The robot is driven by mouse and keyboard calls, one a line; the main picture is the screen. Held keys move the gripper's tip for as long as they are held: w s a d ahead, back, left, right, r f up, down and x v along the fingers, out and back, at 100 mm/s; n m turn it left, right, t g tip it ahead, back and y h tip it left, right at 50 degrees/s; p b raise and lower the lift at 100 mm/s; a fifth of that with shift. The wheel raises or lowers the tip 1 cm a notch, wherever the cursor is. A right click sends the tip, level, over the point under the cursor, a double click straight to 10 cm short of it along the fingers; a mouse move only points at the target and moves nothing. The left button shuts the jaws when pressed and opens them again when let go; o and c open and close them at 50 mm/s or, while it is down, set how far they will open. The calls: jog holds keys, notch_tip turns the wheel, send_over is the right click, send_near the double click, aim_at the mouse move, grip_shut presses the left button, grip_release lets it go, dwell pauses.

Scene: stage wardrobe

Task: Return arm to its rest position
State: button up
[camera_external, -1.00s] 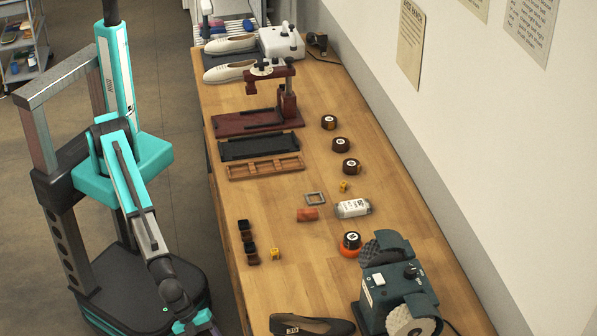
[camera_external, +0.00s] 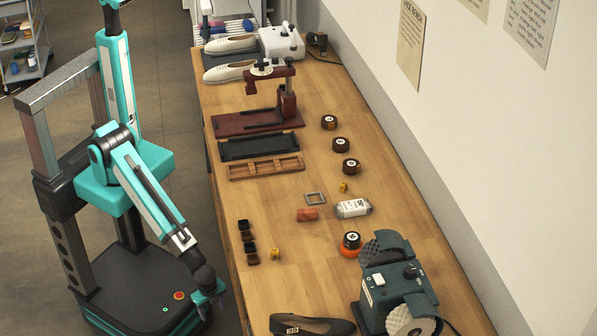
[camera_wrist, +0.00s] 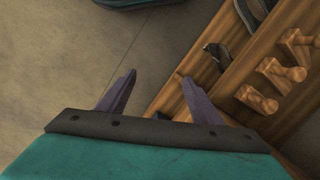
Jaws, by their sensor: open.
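My gripper (camera_external: 211,303) hangs at the near left of the workbench (camera_external: 290,290), beside its edge and below its top, in the external view. Its jaws are small and partly hidden there. In the wrist view my gripper (camera_wrist: 160,97) shows two purple fingers spread apart, with nothing between them. They point over the concrete floor (camera_wrist: 90,50) and the wooden side of the bench. My arm is bent downward from its teal column.
Wooden pegs (camera_wrist: 272,70) stick out from the bench side. Floor left of the bench is open.

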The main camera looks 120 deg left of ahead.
jog(key=s+a+f+n+g, duration=0.1)
jog(key=s+a+f+g, duration=0.1)
jog(key=s, duration=0.7)
jog(key=s+a+f+n+g+h+b, duration=0.1)
jog(key=s+a+f+n+g, duration=0.1)
jog(key=s, duration=0.7)
jog(key=shift+a+n+h, duration=0.3)
jog(key=shift+a, duration=0.2)
